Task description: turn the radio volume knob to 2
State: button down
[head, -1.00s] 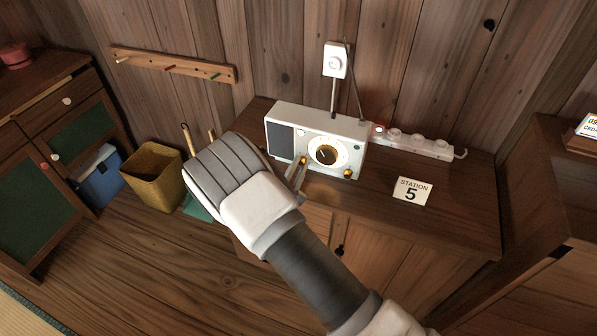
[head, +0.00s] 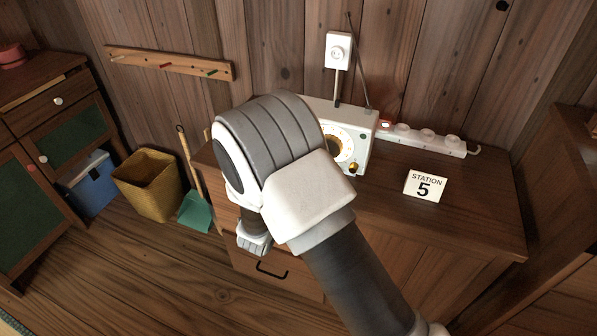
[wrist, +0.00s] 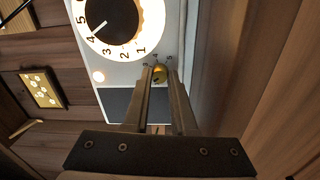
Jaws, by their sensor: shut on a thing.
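The white radio (head: 366,128) stands on the wooden cabinet, partly hidden behind my arm in the head view. In the wrist view, the fingertips of my gripper (wrist: 160,72) are shut on a small gold knob (wrist: 160,74) on the radio's white front (wrist: 183,40), beside the dark speaker panel. The radio's other gold knob (head: 353,168) shows free in the head view. My fingertips are hidden in the head view.
The cabinet top (head: 455,220) holds a station 5 card (head: 425,186) and a white power strip (head: 425,138) behind it. A yellow bin (head: 147,185), blue box (head: 88,185) and green dustpan (head: 196,212) stand on the floor at left. Wooden furniture stands close at right.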

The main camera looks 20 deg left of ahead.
jog(key=shift+f+m+b, duration=0.1)
jog(key=shift+m+b, duration=1.1)
jog(key=shift+b, duration=0.2)
jog(key=c, duration=0.7)
grip_release()
jog(key=s, duration=0.5)
jog(key=s+a+p, duration=0.1)
jog(key=s, duration=0.5)
jog(key=s+p, duration=0.1)
jog(key=s, duration=0.5)
jog(key=shift+s+a+f, duration=0.2)
jog(key=shift+a, duration=0.15)
